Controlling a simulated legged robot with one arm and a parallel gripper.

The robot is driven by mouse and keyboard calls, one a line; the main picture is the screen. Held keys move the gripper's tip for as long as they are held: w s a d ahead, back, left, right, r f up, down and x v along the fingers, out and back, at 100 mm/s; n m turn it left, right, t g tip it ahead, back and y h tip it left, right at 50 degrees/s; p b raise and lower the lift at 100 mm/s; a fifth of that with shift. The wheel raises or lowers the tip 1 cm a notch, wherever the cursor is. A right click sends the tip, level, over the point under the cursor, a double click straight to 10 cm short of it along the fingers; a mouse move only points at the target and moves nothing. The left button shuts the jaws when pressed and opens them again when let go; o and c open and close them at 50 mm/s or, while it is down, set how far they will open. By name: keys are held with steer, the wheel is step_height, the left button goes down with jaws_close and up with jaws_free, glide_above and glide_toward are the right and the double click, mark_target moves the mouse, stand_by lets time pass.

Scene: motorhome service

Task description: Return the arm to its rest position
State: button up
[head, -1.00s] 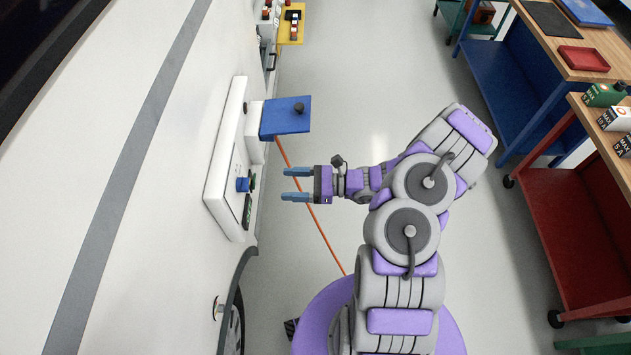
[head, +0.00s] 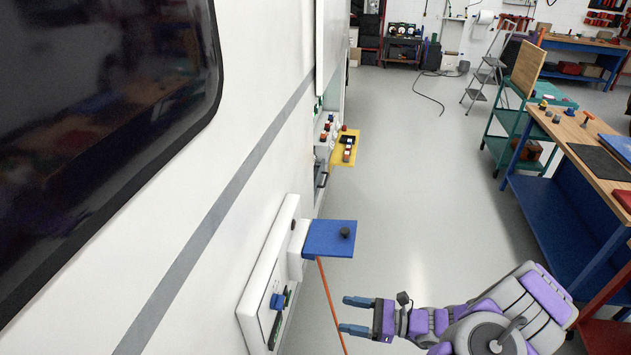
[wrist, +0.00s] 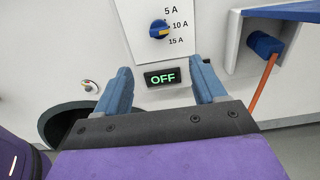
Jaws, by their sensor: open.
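My gripper (head: 357,316) is open and empty, with its two blue fingers pointing left toward the motorhome's white side panel (head: 268,262). In the wrist view my gripper (wrist: 163,92) frames a small display (wrist: 162,77) reading OFF in green. Above the display is a blue rotary knob (wrist: 158,29) with the marks 5 A, 10 A and 15 A. My fingers show a gap to the panel in the head view. My purple and grey arm is bent at the lower right, partly cut off by the frame.
A blue flap (head: 329,238) juts from the wall, with an orange cable (head: 329,300) hanging below it. A yellow shelf (head: 345,148) sticks out farther along. A blue workbench (head: 570,215) and a green cart (head: 510,130) stand right. The grey floor (head: 420,190) between is clear.

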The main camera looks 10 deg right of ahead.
steer(key=s+a+r+n+g+h+b, duration=0.2)
steer(key=s+a+r+n+g+h, duration=0.3)
steer(key=s+a+r+n+g, duration=0.75)
steer(key=s+d+r+n+t+h+b, duration=0.1)
steer(key=s+d+r+n+t+h, duration=0.1)
steer(key=s+d+n+h, duration=0.2)
steer(key=s+d+r+n+t+h+b, duration=0.2)
steer(key=s+d+n+h, duration=0.3)
steer(key=s+h, duration=0.3)
steer(key=shift+s+d+r, duration=0.45)
steer(key=shift+s+d, duration=0.1)
steer(key=shift+s, duration=0.45)
steer(key=shift+n+t, duration=0.25)
